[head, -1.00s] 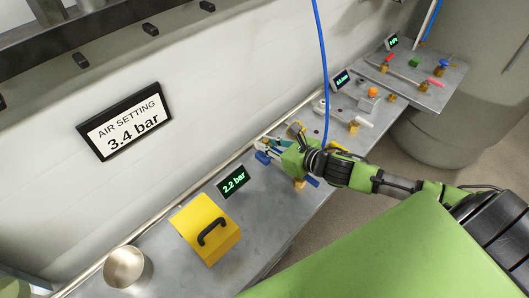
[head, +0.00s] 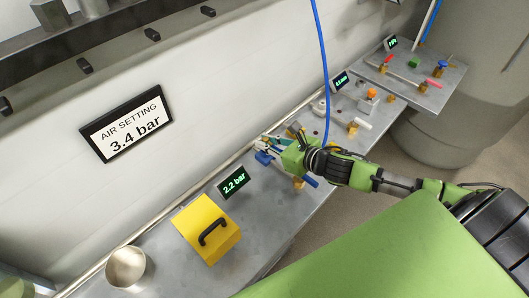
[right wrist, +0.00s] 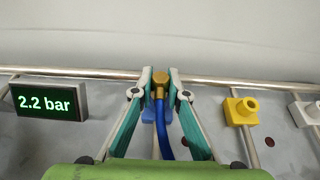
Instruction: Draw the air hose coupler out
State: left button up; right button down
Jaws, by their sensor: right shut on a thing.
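The brass air hose coupler (right wrist: 160,82) is between the fingertips of my right gripper in the right wrist view. The blue hose (right wrist: 165,130) runs from it toward the camera between the fingers. A blue block (right wrist: 149,115) shows low behind the fingertips; I cannot tell whether the coupler is clear of it. My right gripper (right wrist: 160,88) is shut on the coupler. In the head view my right gripper (head: 272,147) is over the bench, past the 2.2 bar display, and largely hides the coupler. My left gripper is not in view.
The 2.2 bar display (head: 233,182) stands near my right gripper, with a yellow box (head: 207,228) and metal cup (head: 126,266) nearer. A yellow socket (right wrist: 241,110) is to the right in the wrist view. A wall sign (head: 127,122) reads 3.4 bar. A rail runs behind.

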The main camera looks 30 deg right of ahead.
aim_at(266, 139)
jog(key=shift+r+p, duration=1.75)
jog(key=shift+r, duration=0.25)
jog(key=shift+f, duration=0.1)
